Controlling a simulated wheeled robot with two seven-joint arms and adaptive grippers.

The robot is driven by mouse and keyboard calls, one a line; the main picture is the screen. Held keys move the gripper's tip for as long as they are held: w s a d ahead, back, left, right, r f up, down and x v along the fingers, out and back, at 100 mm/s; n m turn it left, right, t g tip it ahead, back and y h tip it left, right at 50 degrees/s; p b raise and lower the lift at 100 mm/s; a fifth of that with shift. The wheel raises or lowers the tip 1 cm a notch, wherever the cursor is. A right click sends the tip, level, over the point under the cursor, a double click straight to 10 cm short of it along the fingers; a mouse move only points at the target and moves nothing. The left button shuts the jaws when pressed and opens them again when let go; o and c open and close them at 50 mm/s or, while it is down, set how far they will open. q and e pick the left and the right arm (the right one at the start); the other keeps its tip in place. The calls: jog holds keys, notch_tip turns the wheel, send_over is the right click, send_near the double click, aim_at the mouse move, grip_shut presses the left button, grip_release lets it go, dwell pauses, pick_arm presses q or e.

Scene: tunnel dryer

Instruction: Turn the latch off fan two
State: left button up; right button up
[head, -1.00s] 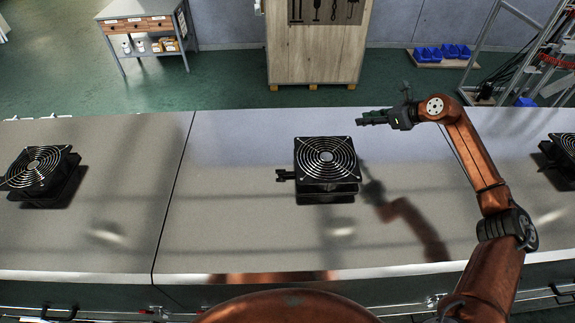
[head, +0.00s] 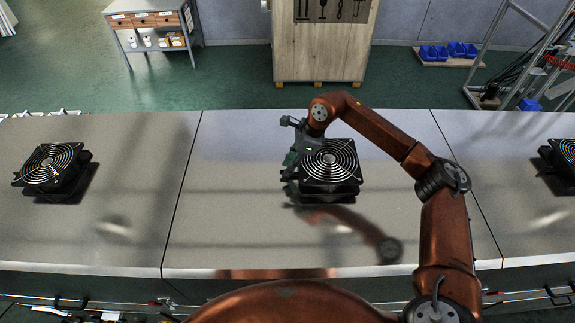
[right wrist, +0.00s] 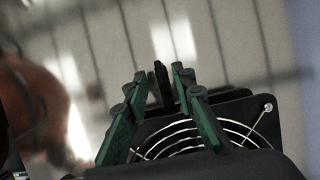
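The middle fan (head: 335,172), taken as fan two, is a black square housing with a round silver wire guard, lying flat on the grey table (head: 235,225). Its small black latch at the left side is hidden by my gripper in the head view. My right gripper (head: 290,172) is at the fan's left edge, its wrist above the far left corner. In the right wrist view, the green fingers of the gripper (right wrist: 160,76) are apart, with a dark upright piece (right wrist: 162,84), apparently the latch, between them. I cannot see contact. My left gripper is not in view.
Another fan (head: 52,170) lies at the left and one more (head: 562,160) at the right edge. The table left of the middle fan is clear.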

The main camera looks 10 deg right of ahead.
jog(key=shift+a+f, duration=0.2)
jog(key=shift+f, duration=0.4)
grip_shut()
